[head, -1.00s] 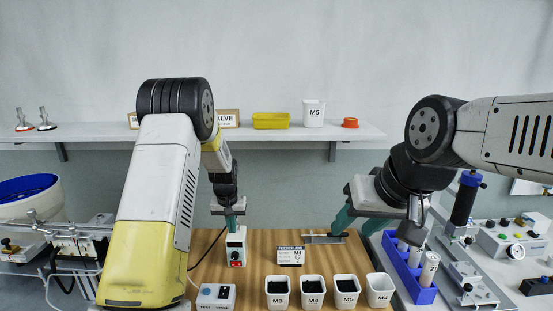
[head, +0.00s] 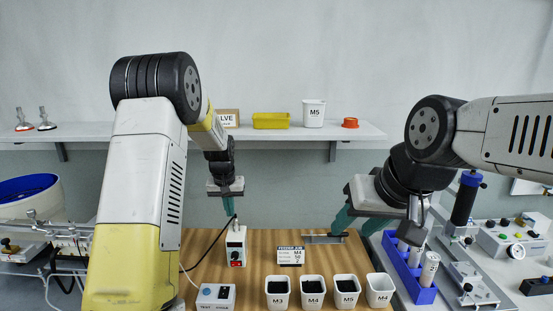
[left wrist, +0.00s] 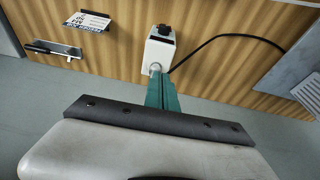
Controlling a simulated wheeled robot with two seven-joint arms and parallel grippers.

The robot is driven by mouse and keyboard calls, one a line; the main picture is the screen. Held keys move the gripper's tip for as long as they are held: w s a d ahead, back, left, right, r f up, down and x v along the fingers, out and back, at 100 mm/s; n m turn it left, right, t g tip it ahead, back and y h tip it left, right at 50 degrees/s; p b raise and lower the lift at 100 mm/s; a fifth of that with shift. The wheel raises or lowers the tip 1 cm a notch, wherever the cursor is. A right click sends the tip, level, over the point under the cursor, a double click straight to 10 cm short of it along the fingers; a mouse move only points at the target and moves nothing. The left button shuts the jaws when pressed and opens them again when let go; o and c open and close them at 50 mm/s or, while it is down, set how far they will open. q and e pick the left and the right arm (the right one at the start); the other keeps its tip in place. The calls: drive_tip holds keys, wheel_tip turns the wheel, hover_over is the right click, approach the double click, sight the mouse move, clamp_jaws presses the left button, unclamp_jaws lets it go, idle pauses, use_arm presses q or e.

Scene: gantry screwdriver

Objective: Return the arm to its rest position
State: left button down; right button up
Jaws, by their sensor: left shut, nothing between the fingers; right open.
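My left arm rises from the lower left in the head view and bends down at the elbow. My left gripper (head: 229,207) has green fingers, shut and empty. Its tips are just above the white box with a red switch (head: 236,247) on the wooden table (head: 205,250). In the left wrist view the shut green fingers (left wrist: 161,92) point toward the same white box (left wrist: 160,48); I cannot tell whether they touch it. My right gripper (head: 352,226) is open at the table's right side, near a grey metal piece (head: 324,239), which lies close to its fingers.
Several labelled white cups (head: 312,291) stand along the table's front. A job card (head: 290,256) and a grey button box (head: 215,296) are on the table. A blue rack (head: 409,270) stands right. A shelf (head: 290,133) runs behind. A black cable (left wrist: 230,37) trails from the white box.

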use_arm(q)
drive_tip(key=s+r+h, duration=0.1)
drive_tip(key=s+r, duration=0.7)
drive_tip(key=r, duration=0.2)
drive_tip(key=s+r+t, duration=0.1)
drive_tip(key=s+r, duration=0.3)
drive_tip(key=s, duration=0.9)
drive_tip(key=s+d+r+t+h, duration=0.1)
drive_tip(key=s+r, duration=0.3)
drive_tip(key=s, duration=1)
drive_tip(key=shift+d+r+m+t, duration=0.2)
drive_tip(key=shift+m+t, duration=0.1)
drive_tip(key=shift+t, duration=0.3)
drive_tip(key=shift+w+a, duration=0.1)
